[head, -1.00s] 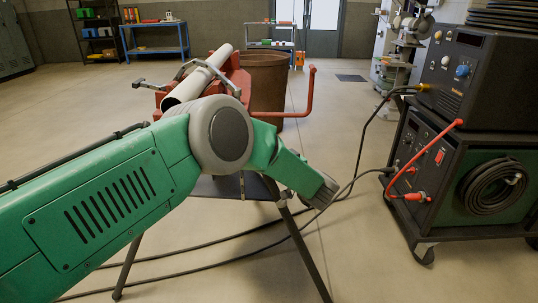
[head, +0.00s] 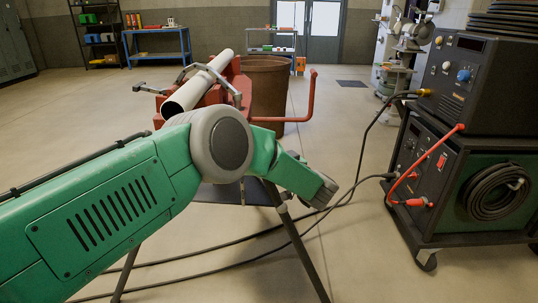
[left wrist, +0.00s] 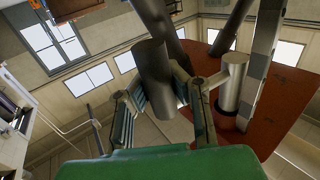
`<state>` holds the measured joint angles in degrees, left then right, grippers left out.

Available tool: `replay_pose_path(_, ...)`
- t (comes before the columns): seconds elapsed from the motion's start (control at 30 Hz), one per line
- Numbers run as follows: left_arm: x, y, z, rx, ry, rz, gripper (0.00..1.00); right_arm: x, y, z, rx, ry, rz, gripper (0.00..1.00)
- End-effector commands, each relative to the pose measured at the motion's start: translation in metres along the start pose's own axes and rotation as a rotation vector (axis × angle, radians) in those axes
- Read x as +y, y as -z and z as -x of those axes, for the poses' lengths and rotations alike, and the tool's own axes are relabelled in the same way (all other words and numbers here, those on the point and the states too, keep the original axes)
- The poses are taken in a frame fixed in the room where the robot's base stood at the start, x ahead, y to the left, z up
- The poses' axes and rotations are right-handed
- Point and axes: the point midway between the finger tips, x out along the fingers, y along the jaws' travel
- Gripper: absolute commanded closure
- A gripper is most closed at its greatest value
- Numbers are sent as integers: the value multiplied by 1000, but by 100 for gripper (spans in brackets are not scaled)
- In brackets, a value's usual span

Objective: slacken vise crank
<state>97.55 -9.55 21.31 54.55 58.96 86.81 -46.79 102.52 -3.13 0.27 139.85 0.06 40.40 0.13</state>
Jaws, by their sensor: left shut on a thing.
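The red vise (head: 238,84) stands on dark legs, with a pale pipe (head: 200,84) lying along it. A red bar bent like a crank (head: 310,95) sticks out from its right side, its end turned up. My green left arm crosses in front, and I cannot make out its fingers in the head view. In the left wrist view my left gripper (left wrist: 158,102) is shut with its fingers on both sides of a dark grey cylinder (left wrist: 153,72), which looks like the crank's handle. Red plate (left wrist: 262,100) of the vise shows beside it. My right gripper is not in view.
A welding machine (head: 455,165) on a wheeled cart stands at the right, its cables running over the floor. A brown drum (head: 268,85) stands just behind the vise. Shelves and a blue table (head: 157,45) are at the back. Open floor lies to the left.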

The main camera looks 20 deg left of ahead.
Motion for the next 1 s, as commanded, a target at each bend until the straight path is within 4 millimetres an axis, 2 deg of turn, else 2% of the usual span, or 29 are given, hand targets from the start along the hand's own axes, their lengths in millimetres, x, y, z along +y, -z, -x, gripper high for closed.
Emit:
replay_pose_path(0.03,7,2,5,-1,-20,5,100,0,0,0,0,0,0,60)
replay_pose_path(0.1,7,2,5,-1,-20,5,100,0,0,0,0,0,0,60)
replay_pose_path(0.2,6,2,5,-1,-19,5,60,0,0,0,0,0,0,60)
replay_pose_path(0.5,2,1,1,-2,-10,5,59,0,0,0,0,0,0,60)
replay_pose_path(0.63,1,0,8,-3,-10,4,59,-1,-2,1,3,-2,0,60)
replay_pose_path(0.77,2,0,29,-1,-13,1,59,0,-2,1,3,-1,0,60)
replay_pose_path(1.0,5,0,83,0,-16,1,59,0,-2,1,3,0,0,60)
